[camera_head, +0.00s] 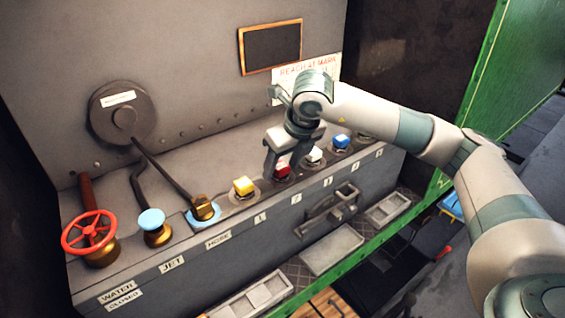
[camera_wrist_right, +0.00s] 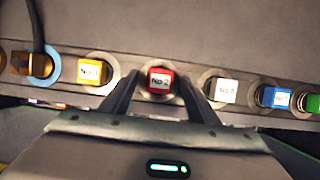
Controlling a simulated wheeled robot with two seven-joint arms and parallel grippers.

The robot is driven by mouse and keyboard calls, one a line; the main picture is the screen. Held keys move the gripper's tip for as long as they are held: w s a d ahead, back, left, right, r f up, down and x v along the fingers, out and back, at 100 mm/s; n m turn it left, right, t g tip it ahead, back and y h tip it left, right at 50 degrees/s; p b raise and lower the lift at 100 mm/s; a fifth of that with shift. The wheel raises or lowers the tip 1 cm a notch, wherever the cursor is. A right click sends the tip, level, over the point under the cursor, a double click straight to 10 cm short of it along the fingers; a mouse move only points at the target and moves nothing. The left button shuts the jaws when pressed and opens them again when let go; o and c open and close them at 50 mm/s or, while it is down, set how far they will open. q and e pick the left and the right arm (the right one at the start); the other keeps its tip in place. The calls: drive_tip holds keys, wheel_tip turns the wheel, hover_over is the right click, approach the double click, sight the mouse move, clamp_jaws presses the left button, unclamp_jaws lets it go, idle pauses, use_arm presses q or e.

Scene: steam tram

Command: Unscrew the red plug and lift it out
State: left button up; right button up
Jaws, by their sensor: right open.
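The red plug (camera_head: 282,172) sits in its round socket on the ledge, between the yellow and white plugs. In the right wrist view the red plug (camera_wrist_right: 160,80) carries a label reading "No 2" and lies between my finger tips. My right gripper (camera_head: 279,160) is open and comes down from above at the red plug. In the right wrist view its fingers (camera_wrist_right: 160,90) stand on either side of the plug with gaps. Contact cannot be told. My left gripper is not in view.
The yellow plug (camera_head: 243,186) stands left of the red one, the white plug (camera_head: 313,156) and blue plug (camera_head: 341,142) right. A brass fitting (camera_head: 203,208), blue-topped knob (camera_head: 152,220) and red handwheel (camera_head: 90,234) are further left. A lower shelf with trays (camera_head: 332,249) lies below.

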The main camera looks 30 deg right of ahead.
clamp_jaws()
drive_tip(key=shift+f+n+b, duration=0.1)
drive_tip(key=shift+n+b, duration=0.2)
drive_tip(key=shift+b, duration=0.1)
drive_tip(key=shift+d+n+y+b, duration=0.1)
drive_tip(key=shift+n+y+b, duration=0.4)
drive_tip(key=shift+n+b, duration=0.3)
drive_tip(key=shift+n+y+b, duration=0.3)
drive_tip(key=shift+n, duration=0.6)
drive_tip(key=shift+g, duration=0.3)
